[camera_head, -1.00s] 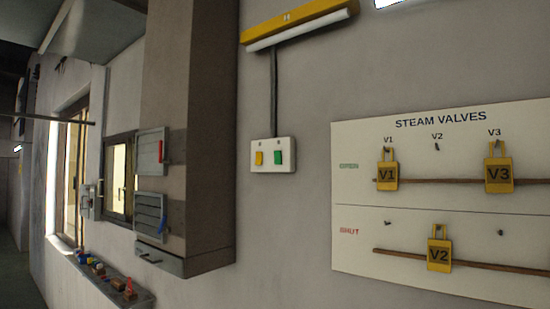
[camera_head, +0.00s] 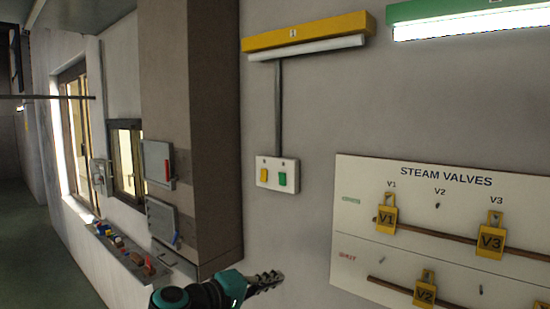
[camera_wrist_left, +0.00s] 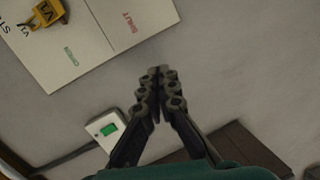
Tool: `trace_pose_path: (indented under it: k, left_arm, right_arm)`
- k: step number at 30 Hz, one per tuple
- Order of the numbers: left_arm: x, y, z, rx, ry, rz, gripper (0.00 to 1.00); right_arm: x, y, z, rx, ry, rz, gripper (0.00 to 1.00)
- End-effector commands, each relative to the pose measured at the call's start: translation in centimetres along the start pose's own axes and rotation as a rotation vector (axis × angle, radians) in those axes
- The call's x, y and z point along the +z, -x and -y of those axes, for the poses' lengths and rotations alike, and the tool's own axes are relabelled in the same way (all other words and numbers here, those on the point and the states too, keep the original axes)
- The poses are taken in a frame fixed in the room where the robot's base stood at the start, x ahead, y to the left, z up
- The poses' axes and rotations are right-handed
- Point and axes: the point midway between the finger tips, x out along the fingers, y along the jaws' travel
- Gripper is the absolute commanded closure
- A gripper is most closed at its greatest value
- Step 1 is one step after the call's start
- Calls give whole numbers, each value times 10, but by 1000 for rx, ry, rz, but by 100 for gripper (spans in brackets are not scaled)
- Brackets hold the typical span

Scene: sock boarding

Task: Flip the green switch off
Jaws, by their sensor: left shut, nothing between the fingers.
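The green switch (camera_head: 282,179) is the right rocker on a white switch plate (camera_head: 276,187) mounted on the grey wall. A yellow rocker (camera_head: 264,175) sits to its left. My left gripper (camera_head: 274,279) is shut and empty, well below the plate and apart from it. In the left wrist view my left gripper's fingers (camera_wrist_left: 158,78) are together, and the green switch (camera_wrist_left: 108,129) shows left of them, its plate partly hidden behind a finger. The green lamp (camera_head: 470,22) at upper right is lit. My right gripper is not in view.
A yellow lamp (camera_head: 305,38) above the plate looks unlit. The steam valves board (camera_head: 440,178) with yellow tags hangs at right. A brown column (camera_head: 187,125) and small panels stand left. The wall around the plate is clear.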

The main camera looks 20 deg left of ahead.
Motion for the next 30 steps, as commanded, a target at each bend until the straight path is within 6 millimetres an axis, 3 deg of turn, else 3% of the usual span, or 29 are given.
trace_pose_path:
  k: [1,3,6,9,15,25,30]
  left_arm:
    - [-28,8,-36,45,39,-31,100]
    - [-58,16,-67,111,92,-68,100]
    - [-94,28,-102,193,152,-113,100]
    - [-120,38,-125,252,192,-146,100]
    - [-141,47,-141,304,226,-173,100]
    - [-141,46,-141,305,227,-173,100]
    - [-144,34,-146,305,226,-170,100]
  right_arm:
    - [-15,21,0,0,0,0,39]
    - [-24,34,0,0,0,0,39]
    - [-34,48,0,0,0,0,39]
    - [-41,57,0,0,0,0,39]
    - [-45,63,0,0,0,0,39]
    - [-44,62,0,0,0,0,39]
    - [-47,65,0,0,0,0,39]
